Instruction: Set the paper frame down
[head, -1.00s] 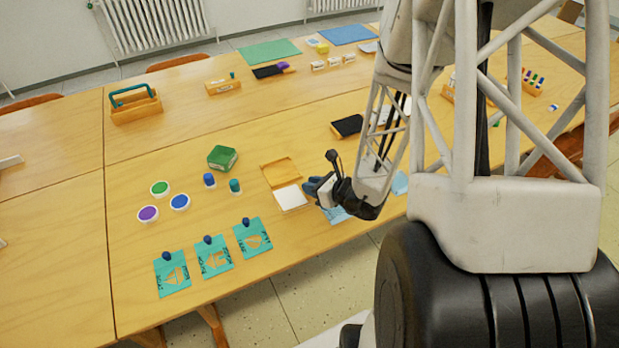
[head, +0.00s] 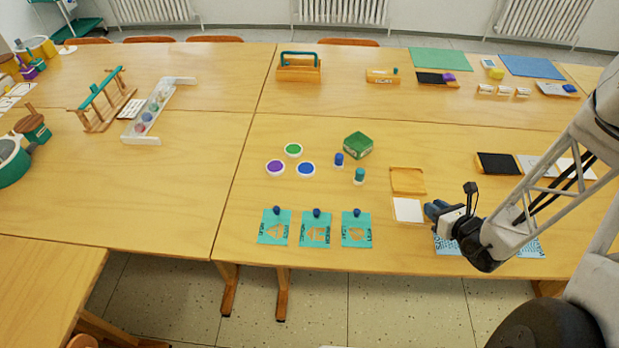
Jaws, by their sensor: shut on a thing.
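The paper frame (head: 408,210) shows in the head view as a flat white square with a thin light edge, right of the table's middle. My gripper (head: 430,210) is at its right side, jaws shut on its right edge. The fingers hide that edge. I cannot tell whether the frame touches the table or hangs just above it. A shallow wooden tray (head: 408,180) lies directly behind it.
Blue printed sheets (head: 520,248) lie under and right of my gripper. Three teal stencil cards (head: 316,230) with dark knobs lie left. Paint pots (head: 305,169), bottles (head: 359,176) and a green box (head: 358,145) stand behind.

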